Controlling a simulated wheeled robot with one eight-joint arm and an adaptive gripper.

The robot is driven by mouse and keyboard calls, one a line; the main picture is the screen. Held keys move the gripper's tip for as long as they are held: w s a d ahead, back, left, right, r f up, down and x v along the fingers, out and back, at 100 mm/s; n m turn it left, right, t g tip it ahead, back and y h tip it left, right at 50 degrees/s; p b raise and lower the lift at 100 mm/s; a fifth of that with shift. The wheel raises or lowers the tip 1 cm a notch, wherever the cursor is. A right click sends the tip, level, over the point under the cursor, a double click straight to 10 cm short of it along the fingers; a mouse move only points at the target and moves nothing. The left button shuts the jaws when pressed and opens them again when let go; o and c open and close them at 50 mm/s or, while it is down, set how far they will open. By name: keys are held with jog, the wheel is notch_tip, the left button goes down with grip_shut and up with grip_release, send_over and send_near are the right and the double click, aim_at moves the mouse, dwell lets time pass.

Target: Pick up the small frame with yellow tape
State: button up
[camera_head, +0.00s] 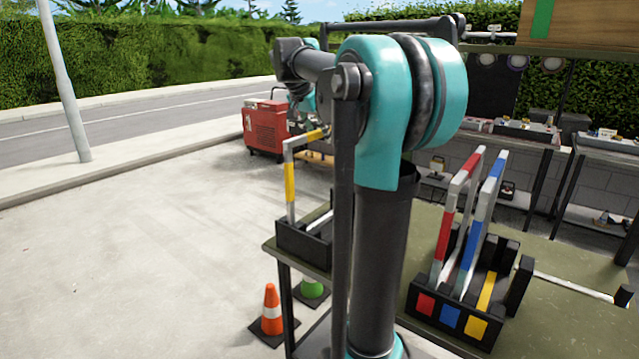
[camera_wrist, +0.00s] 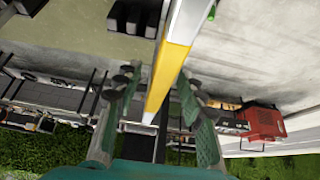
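The small white frame with yellow tape (camera_head: 290,182) stands upright in a black holder (camera_head: 303,245) at the left end of the table. My arm hides the frame's right part in the head view. In the wrist view the yellow-taped bar (camera_wrist: 170,65) runs down between the two fingers of my gripper (camera_wrist: 157,78). The fingers are apart, with a visible gap on each side of the bar, so my gripper is open. In the head view my gripper is mostly hidden behind my arm, near the frame's top.
A second black holder (camera_head: 437,329) with red, blue and yellow squares holds a red-taped frame (camera_head: 443,235) and a blue-taped frame (camera_head: 480,225). An orange cone (camera_head: 270,310) and a green cone (camera_head: 312,288) stand below the table's left edge. A red machine (camera_head: 262,128) stands behind.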

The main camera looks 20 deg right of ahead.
jog(key=shift+w+d+f, duration=0.1)
jog(key=shift+d+f, duration=0.05)
jog(key=shift+f, duration=0.15)
jog(key=shift+f, duration=0.25)
dwell(0.4)
jog(key=shift+c, duration=0.5)
grip_shut()
